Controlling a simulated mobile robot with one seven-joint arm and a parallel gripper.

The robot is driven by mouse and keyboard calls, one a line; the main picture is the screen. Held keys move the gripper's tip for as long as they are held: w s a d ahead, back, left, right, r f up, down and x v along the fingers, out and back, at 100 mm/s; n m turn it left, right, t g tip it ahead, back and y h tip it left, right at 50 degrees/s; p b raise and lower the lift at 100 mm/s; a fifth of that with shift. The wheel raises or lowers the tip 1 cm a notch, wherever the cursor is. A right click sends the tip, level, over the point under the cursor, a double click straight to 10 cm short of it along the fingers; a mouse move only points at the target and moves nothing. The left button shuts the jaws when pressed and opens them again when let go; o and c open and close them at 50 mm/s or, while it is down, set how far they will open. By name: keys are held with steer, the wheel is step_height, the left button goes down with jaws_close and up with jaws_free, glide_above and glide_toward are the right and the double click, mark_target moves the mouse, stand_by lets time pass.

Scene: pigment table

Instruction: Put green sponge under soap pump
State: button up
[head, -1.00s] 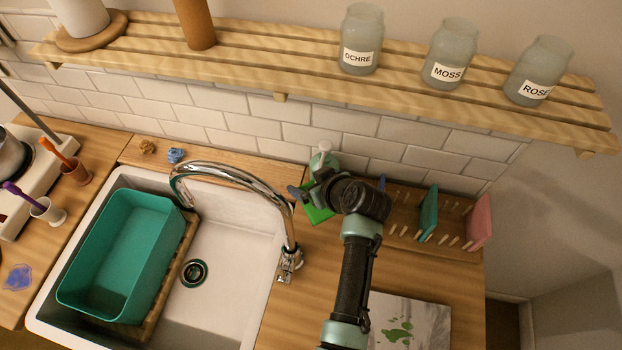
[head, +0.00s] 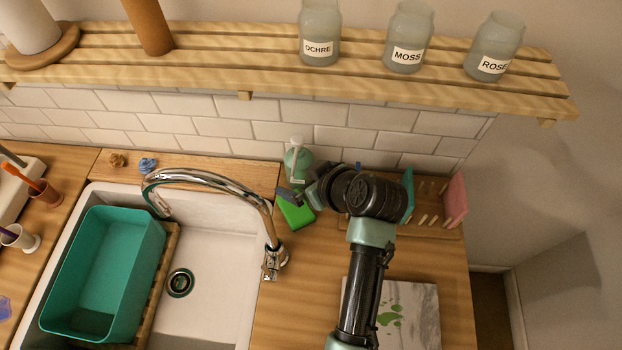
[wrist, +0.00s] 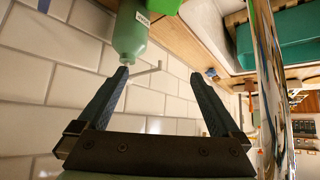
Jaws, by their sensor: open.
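The soap pump (head: 298,164) is a green bottle with a pale pump head and stands at the back of the counter by the tiled wall. The bright green sponge (head: 295,212) lies flat on the counter in front of it. My gripper (head: 297,190) is open and empty, close to the pump. In the wrist view the picture is upside down: the pump bottle (wrist: 130,38) and the sponge (wrist: 164,5) are beyond my spread fingers (wrist: 160,90). The bottle shows near the left fingertip. Whether bottle and sponge touch is unclear.
The sink with a teal tub (head: 105,275) and chrome faucet (head: 272,260) is to the left. A peg rack (head: 425,212) with teal and pink boards is to the right. A marble slab (head: 410,310) lies in front. A jar shelf (head: 220,78) hangs above.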

steer(key=shift+v, duration=1.95)
steer(key=shift+f, duration=0.1)
